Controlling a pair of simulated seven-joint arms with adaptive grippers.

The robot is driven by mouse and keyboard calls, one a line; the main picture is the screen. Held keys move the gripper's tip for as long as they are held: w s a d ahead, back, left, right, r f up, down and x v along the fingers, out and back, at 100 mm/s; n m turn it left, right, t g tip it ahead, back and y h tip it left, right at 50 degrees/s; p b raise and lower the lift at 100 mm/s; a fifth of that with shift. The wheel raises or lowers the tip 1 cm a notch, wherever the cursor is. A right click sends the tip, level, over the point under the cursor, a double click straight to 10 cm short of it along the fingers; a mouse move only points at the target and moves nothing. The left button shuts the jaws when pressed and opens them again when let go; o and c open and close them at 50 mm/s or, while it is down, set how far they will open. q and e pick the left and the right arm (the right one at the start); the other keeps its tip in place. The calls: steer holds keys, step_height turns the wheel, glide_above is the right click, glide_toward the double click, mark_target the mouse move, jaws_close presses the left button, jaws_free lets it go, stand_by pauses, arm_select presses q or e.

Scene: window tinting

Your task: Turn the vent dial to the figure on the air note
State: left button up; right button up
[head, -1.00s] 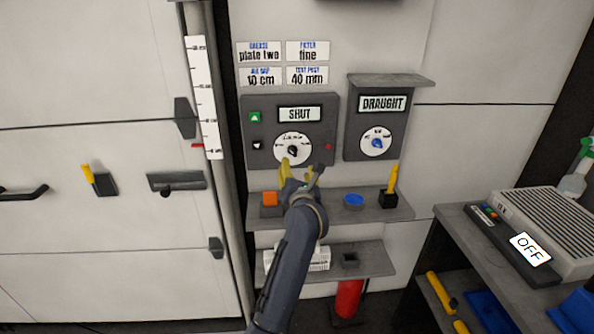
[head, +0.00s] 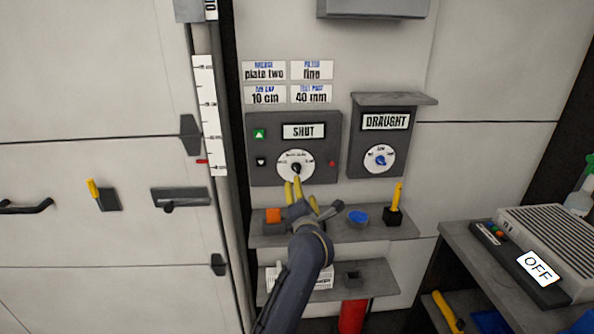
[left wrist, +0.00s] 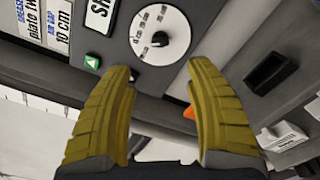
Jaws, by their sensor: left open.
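The dial (head: 296,165) is a white disc with a dark pointer knob and small figures around it, on the grey panel (head: 325,154) below the SHUT display. It also shows in the left wrist view (left wrist: 153,22). The air note (head: 265,94) reads 10 cm, among several white notes above the panel. My left gripper (head: 303,187), with yellow fingers, is open and empty just below the dial. In the left wrist view, its fingers (left wrist: 163,72) stand apart, short of the dial. The dial's figures are too small to read surely. My right gripper is out of view.
A DRAUGHT box (head: 386,133) with a blue-knobbed dial is at the right. A machine marked OFF (head: 549,246) stands at right.

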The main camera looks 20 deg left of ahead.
mark_target(297, 170)
arm_select(q)
steer(key=x, duration=1.4)
steer(key=shift+w+a, duration=0.15)
steer(key=shift+w, duration=0.2)
jaws_close()
steer(key=shift+r, duration=0.1)
